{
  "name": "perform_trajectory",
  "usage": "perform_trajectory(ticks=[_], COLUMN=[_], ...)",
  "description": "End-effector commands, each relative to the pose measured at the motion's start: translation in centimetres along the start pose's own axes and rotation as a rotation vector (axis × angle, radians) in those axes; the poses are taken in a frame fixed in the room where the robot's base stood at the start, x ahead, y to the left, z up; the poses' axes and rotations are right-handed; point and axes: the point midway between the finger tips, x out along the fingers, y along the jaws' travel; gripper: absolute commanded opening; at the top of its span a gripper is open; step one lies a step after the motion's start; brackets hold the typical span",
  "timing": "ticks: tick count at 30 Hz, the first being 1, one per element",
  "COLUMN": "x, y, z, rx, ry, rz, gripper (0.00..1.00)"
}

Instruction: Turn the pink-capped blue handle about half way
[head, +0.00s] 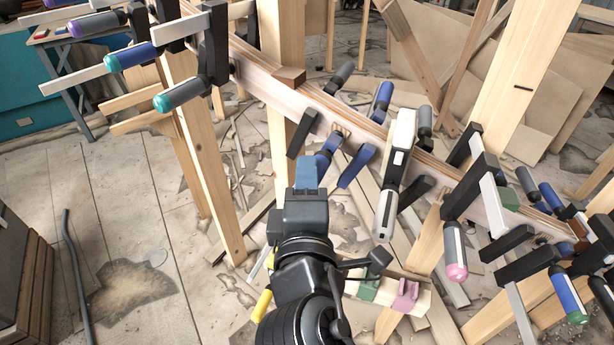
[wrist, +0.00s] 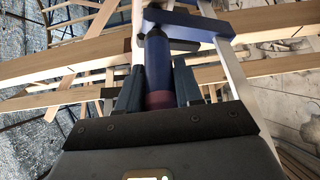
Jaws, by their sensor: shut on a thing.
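The blue handle (wrist: 157,62) runs up the middle of the wrist view. Its dull pink cap (wrist: 158,100) is at the end nearest my palm. My gripper (wrist: 160,88) has one dark blue finger on each side of this handle and is shut on it. In the head view my gripper (head: 308,172) reaches up to the beam at the centre. A part of the blue handle (head: 328,150) shows just beyond the fingers; its cap is hidden there. The handle belongs to a clamp with a dark blue arm (wrist: 188,20) and a pale metal bar (wrist: 228,62).
A curved wooden beam (head: 262,82) crosses the head view diagonally, with several clamps along it. A white and grey tool (head: 393,175) is close right of my gripper. A pink-capped grey handle (head: 455,250) hangs further right. Wooden posts (head: 205,160) stand left. The left floor is fairly open.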

Motion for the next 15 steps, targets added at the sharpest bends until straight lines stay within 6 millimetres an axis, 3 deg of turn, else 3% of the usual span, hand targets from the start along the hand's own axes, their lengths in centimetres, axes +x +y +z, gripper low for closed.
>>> perform_trajectory(ticks=[5, 6, 12, 15], x=[-0.02, -0.02, -0.01, 0.00], y=[-0.04, -0.04, -0.03, -0.02], z=[-0.11, -0.11, -0.07, -0.05], rx=[0.000, 0.001, 0.001, 0.001], ry=[0.003, 0.003, 0.002, 0.001], rz=[0.000, 0.000, 0.000, 0.000], gripper=[0.05, 0.37, 0.56, 0.56])
